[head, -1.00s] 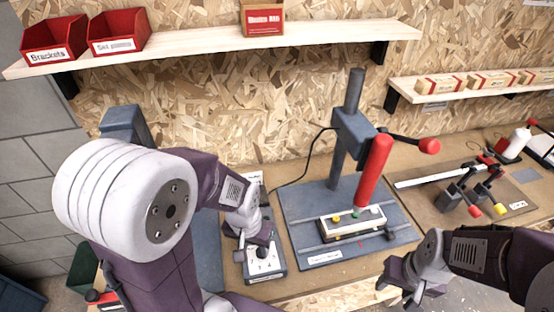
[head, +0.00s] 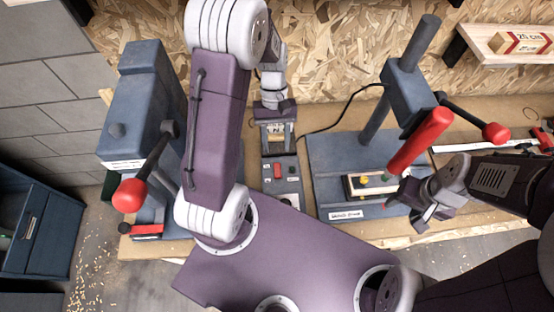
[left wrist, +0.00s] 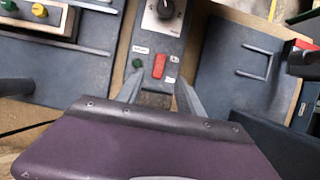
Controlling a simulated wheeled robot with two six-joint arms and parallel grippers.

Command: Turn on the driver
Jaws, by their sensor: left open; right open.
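The driver's grey control box (head: 281,188) stands on the bench with a red rocker switch (head: 278,171). The left wrist view shows the switch (left wrist: 159,66), a dark knob (left wrist: 165,9) and a small green button or lamp (left wrist: 137,63) on the box (left wrist: 150,42). My left gripper (head: 279,150) is open over the box's far end, its fingers pointing down. In the left wrist view its fingertips (left wrist: 158,88) straddle the box near the switch; contact is unclear. The red driver (head: 420,140) hangs in a press stand. My right gripper (head: 408,205) is open near the stand's front right corner.
A blue-grey arbor press (head: 143,105) with a red-knobbed lever stands left of the box. The press stand base (head: 335,165) holds a fixture (head: 375,183) close on the right. A black cable (head: 345,118) runs behind. A shelf (head: 490,45) is at upper right.

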